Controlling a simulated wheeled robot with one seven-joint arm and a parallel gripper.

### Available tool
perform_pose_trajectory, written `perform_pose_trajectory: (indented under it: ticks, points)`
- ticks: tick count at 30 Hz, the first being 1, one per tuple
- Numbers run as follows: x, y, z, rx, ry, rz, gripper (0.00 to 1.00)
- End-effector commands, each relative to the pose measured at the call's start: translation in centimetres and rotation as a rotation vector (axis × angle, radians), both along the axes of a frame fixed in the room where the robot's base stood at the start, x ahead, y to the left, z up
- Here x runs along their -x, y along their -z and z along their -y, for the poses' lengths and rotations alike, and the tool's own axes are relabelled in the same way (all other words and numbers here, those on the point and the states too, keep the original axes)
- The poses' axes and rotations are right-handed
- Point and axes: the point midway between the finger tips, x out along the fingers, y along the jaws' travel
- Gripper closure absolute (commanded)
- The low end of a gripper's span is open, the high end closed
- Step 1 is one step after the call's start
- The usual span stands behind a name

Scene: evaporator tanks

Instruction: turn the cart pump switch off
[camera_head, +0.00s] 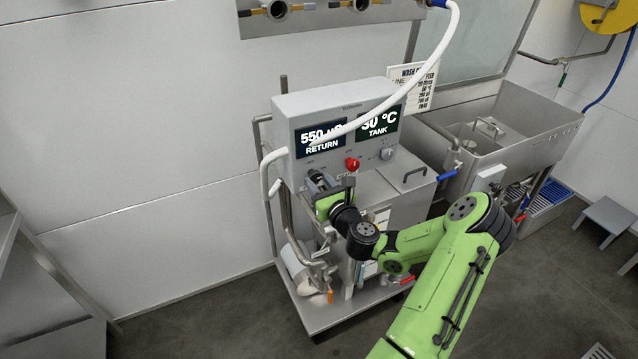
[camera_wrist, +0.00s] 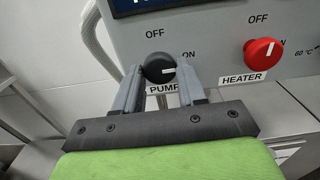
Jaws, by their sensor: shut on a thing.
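The cart's grey control box (camera_head: 335,103) carries a black round pump switch (camera_wrist: 159,67), seen in the wrist view above the label PUMP. Its white pointer mark points right, toward the side lettered ON; OFF is lettered above the switch. My gripper (camera_head: 316,178) is at the lower left of the box front. In the wrist view, the fingers of my gripper (camera_wrist: 160,76) are on either side of the switch, shut on it.
A red heater knob (camera_head: 352,164) sits close to the right of the pump switch, with a grey temperature knob (camera_head: 387,154) beyond it. A white hose (camera_head: 425,75) crosses the box front. A steel sink (camera_head: 500,140) stands at the right.

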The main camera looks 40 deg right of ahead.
Motion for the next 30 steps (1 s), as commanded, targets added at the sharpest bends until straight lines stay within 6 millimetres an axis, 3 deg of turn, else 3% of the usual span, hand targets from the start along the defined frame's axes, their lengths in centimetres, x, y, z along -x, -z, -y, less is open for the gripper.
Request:
perform_pose_trajectory:
  ticks: [8, 30]
  points:
    - [-0.01, 0.11, -0.01, 0.137, -0.002, -0.041, 0.9]
    - [0.01, 0.19, 0.1, 0.803, -0.001, -0.234, 0.9]
